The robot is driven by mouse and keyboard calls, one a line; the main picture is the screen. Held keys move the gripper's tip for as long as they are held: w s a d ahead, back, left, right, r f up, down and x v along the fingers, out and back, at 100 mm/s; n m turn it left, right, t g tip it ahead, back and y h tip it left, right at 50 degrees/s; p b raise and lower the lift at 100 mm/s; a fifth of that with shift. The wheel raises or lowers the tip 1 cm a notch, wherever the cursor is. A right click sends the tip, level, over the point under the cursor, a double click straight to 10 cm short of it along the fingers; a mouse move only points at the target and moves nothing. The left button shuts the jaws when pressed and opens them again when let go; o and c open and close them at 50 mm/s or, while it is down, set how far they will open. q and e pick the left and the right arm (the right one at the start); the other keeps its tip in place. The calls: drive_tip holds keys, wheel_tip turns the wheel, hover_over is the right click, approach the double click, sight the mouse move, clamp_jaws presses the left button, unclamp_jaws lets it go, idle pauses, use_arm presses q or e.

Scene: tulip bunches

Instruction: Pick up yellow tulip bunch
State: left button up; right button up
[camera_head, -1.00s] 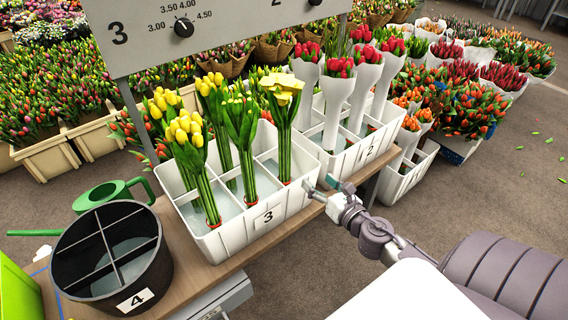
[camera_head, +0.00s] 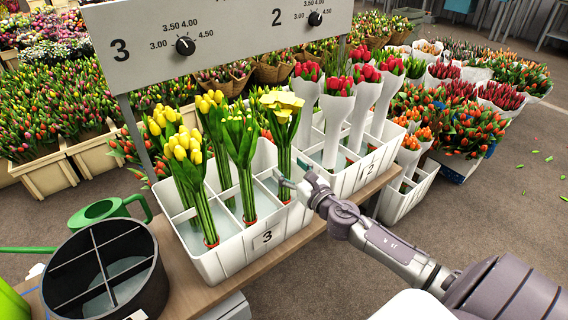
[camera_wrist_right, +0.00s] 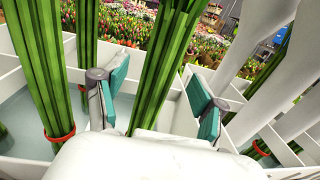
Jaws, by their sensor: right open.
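Several yellow tulip bunches with green stems and red bands stand upright in white crate 3 (camera_head: 222,262): a front-left bunch (camera_head: 198,195), a middle bunch (camera_head: 243,165) and a right bunch (camera_head: 283,130). My right gripper (camera_head: 297,178) is open at the right side of crate 3, close to the right bunch's lower stems. In the right wrist view, green stems (camera_wrist_right: 168,65) stand upright between the two teal-padded fingers (camera_wrist_right: 160,95), with a gap on the right finger's side. Another stem bunch (camera_wrist_right: 40,70) stands to the left. My left gripper is not in view.
Crate 2 (camera_head: 345,182), with red tulips in white wraps, adjoins on the right. A dark divided bucket marked 4 (camera_head: 150,285) and a green watering can (camera_head: 105,208) are at left. A numbered dial panel (camera_head: 225,32) hangs above the crates.

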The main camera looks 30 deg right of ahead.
sight(288, 167)
drive_tip(key=w, duration=0.3)
drive_tip(key=shift+w+f, duration=0.15)
drive_tip(key=shift+c, duration=0.3)
clamp_jaws()
